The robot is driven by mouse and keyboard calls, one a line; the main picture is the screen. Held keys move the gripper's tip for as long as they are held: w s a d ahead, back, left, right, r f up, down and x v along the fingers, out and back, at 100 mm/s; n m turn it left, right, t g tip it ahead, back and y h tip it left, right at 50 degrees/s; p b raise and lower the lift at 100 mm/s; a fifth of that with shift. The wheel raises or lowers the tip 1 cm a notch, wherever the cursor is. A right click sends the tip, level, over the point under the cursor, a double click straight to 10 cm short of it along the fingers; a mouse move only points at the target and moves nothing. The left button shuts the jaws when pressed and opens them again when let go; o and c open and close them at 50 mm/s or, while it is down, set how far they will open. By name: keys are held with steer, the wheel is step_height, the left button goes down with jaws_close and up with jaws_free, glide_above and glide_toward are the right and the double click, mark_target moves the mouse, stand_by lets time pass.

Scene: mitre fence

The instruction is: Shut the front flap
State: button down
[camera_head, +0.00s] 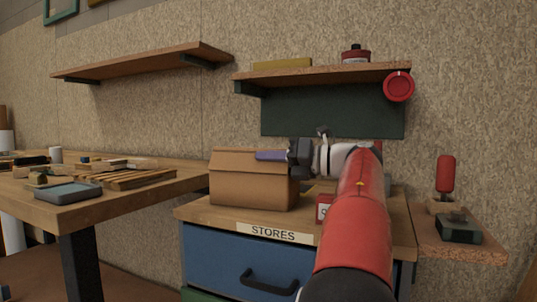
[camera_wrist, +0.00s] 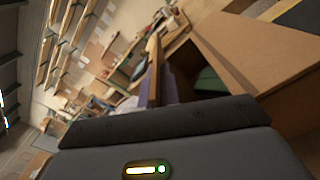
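A brown cardboard box (camera_head: 245,190) stands on the wooden top of the stores cabinet. A cardboard panel along its upper front, seemingly the front flap (camera_head: 240,164), shows in the head view; its exact angle is hard to tell. My gripper (camera_head: 262,155) lies across the box's upper right part, its purple fingers pointing left. It looks shut, with no object visibly held; contact with the box is unclear. In the wrist view, the purple fingers (camera_wrist: 176,85) are close together beside a thin brown edge. The box interior to the right is partly open, with something green (camera_wrist: 210,82) inside.
The blue drawer front (camera_head: 240,262) is below the box. A red item (camera_head: 323,207) stands right of it, partly behind my arm. A shelf (camera_head: 320,75) overhangs behind. A workbench (camera_head: 150,190) with a tray and wood pieces is left, and a small side shelf (camera_head: 480,245) is right.

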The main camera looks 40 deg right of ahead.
steer(key=shift+w+d+f+m+p, duration=0.2)
steer(key=shift+m+p, duration=0.35)
steer(key=shift+m, duration=0.45)
steer(key=shift+w+d+f+m+p, duration=0.2)
steer(key=shift+m+p, duration=0.35)
steer(key=shift+m, duration=0.45)
steer(key=shift+s, duration=0.15)
steer(key=c, duration=1.6)
jaws_free()
steer(key=shift+f, duration=0.1)
